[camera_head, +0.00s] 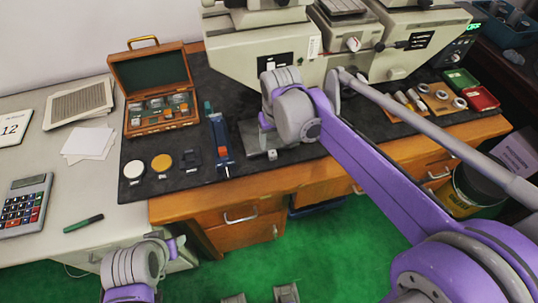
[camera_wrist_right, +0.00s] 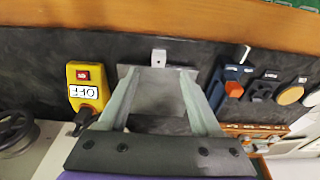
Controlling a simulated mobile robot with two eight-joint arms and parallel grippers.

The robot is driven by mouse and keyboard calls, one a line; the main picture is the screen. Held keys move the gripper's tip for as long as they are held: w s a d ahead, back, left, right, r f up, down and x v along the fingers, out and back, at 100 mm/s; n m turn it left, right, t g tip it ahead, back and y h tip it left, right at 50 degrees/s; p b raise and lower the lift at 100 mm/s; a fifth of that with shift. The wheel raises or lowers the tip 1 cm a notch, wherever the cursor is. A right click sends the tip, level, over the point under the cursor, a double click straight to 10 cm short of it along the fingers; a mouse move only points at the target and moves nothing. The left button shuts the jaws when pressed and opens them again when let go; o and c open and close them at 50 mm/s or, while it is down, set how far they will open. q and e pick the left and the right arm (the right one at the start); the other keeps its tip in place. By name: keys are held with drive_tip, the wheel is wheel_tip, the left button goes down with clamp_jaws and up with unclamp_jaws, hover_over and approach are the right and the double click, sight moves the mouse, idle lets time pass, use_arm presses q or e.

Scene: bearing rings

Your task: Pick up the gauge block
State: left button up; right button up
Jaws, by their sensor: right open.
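A small pale metal block (camera_head: 272,154), which looks like the gauge block, sits near the front edge of the dark mat (camera_head: 190,172). In the right wrist view, the block (camera_wrist_right: 158,57) shows a dark spot and lies just beyond the fingertips, midway between them. My right gripper (camera_wrist_right: 157,80) is open, with a grey metal plate (camera_wrist_right: 155,95) showing between its fingers. In the head view, my wrist largely hides the right gripper (camera_head: 264,122). My left arm (camera_head: 132,266) is low at the left; its jaw state cannot be made out.
A blue tool with a red tip (camera_head: 219,145) stands left of the block. Two round discs, yellow (camera_head: 161,163) and white (camera_head: 133,169), and an open wooden case (camera_head: 160,122) are further left. A machine (camera_head: 243,50) stands behind. A yellow OFF switch box (camera_wrist_right: 86,85) shows in the wrist view.

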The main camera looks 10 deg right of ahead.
sight(272, 153)
drive_tip(key=f, duration=0.2)
drive_tip(key=w+f, duration=0.1)
drive_tip(key=f, duration=0.2)
drive_tip(key=w+f, duration=0.1)
drive_tip(key=f, duration=0.1)
drive_tip(key=shift+f, duration=0.35)
clamp_jaws()
